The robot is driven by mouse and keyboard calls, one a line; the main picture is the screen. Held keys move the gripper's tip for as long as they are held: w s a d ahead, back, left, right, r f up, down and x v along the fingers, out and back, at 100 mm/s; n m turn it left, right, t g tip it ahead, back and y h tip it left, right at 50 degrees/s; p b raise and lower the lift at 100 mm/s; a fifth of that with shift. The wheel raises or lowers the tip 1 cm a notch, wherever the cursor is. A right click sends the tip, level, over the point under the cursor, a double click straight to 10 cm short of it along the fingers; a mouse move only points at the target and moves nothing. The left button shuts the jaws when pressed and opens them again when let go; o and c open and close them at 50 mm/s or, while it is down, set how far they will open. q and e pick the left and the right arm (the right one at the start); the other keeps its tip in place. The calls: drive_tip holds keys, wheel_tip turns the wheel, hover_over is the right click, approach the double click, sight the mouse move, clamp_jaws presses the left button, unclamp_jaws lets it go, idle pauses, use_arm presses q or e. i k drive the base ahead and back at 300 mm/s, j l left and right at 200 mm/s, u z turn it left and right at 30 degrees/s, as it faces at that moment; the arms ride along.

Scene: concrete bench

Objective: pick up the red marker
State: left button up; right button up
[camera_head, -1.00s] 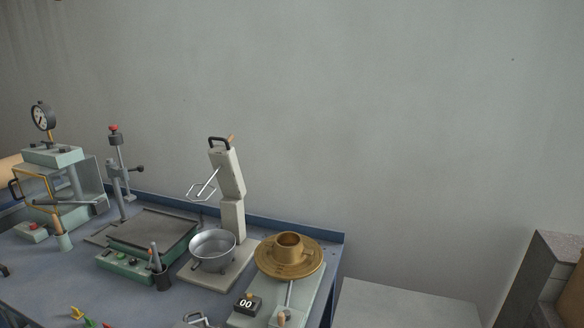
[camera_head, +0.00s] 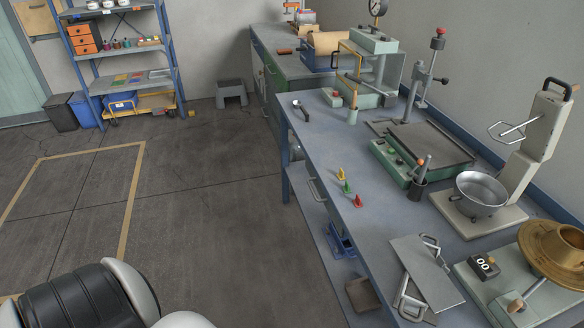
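A small red cone-shaped marker (camera_head: 358,201) stands on the blue-grey bench top (camera_head: 320,140) near its front edge. A green marker (camera_head: 347,187) and a yellow marker (camera_head: 340,174) stand in a row just behind it. Neither of my grippers shows in the head view. A black and white rounded part of my own body shows at the bottom left, apart from the bench.
A metal plate with clamps (camera_head: 428,272) lies toward the near end of the bench. A steel bowl (camera_head: 481,192) and a green device with a dark plate (camera_head: 429,145) stand behind the markers. A spoon (camera_head: 301,109) lies farther off. Open floor (camera_head: 215,200) is at left.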

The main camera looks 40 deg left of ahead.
sight(356, 203)
drive_tip(key=u, duration=0.75)
